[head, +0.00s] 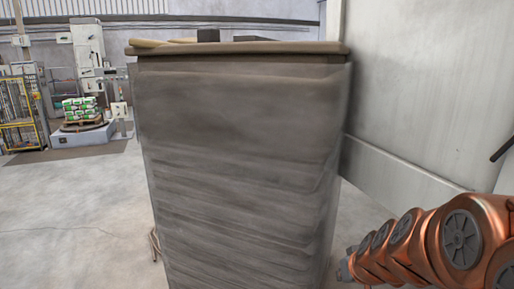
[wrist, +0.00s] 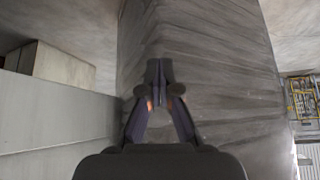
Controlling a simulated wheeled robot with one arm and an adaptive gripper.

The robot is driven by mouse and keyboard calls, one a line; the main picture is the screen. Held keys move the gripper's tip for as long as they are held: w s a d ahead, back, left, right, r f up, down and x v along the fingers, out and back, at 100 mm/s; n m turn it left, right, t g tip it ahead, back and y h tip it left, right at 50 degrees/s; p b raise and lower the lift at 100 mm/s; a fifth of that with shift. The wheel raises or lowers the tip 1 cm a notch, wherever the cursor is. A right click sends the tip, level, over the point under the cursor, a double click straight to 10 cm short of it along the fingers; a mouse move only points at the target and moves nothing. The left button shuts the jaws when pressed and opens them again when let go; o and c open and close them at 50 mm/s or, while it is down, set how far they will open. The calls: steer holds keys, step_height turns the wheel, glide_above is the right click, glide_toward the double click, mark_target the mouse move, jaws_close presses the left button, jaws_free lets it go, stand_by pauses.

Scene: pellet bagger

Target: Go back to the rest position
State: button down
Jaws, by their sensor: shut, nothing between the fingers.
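My gripper (wrist: 159,100) shows in the wrist view, its two dark fingers together at the tips with nothing between them. Behind it is the grey wrapped side of a tall block-shaped stack (wrist: 215,60); I cannot tell how far the fingertips are from it. In the head view my copper-coloured arm reaches in from the lower right, beside the stack. The gripper itself cannot be made out there.
The tall wrapped stack (head: 240,160) fills the middle of the head view, with a brown top board. A pale wall (head: 430,80) stands close on the right. Open floor (head: 70,210) lies left. A pallet of bags (head: 80,112) stands far left near a yellow cage (head: 20,130).

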steer(key=s+a+r+g+y+p, duration=0.1)
steer(key=s+a+g, duration=0.15)
steer(key=s, duration=0.45)
steer(key=s+a+r+g+y+p, duration=0.15)
steer(key=s+a, duration=0.25)
steer(key=s, duration=0.4)
steer(key=s+d+r+g+h, duration=0.1)
steer(key=s+g, duration=0.1)
steer(key=s, duration=0.5)
steer(key=s+d+r+g+h, duration=0.1)
steer(key=s+g+h, duration=0.1)
steer(key=s, duration=0.5)
steer(key=shift+s+d+g+p, duration=0.2)
steer(key=shift+s+g+p, duration=0.2)
steer(key=shift+f, duration=0.1)
